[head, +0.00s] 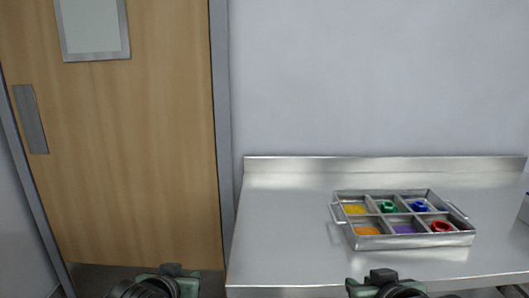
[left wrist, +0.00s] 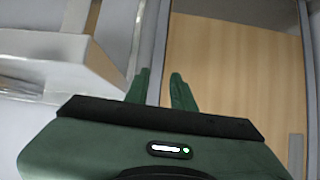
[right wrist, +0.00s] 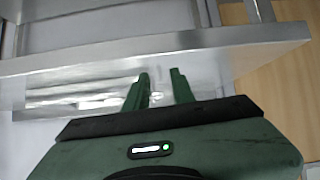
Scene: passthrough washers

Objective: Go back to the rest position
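My left gripper (left wrist: 158,90) is open and empty, with a gap between its green fingers in the left wrist view. My right gripper (right wrist: 160,88) is also open and empty, its fingers apart in the right wrist view. The metal tray (head: 421,241) sits on the counter, apart from both grippers. It holds a green washer (head: 388,207), a blue washer (head: 420,207) and a red washer (head: 441,227) in separate compartments.
The steel counter (head: 285,230) is bare left of the tray. Its front edge (right wrist: 200,40) crosses the right wrist view. A wooden door (head: 130,170) stands left of the counter. Other compartments show yellow, orange and purple.

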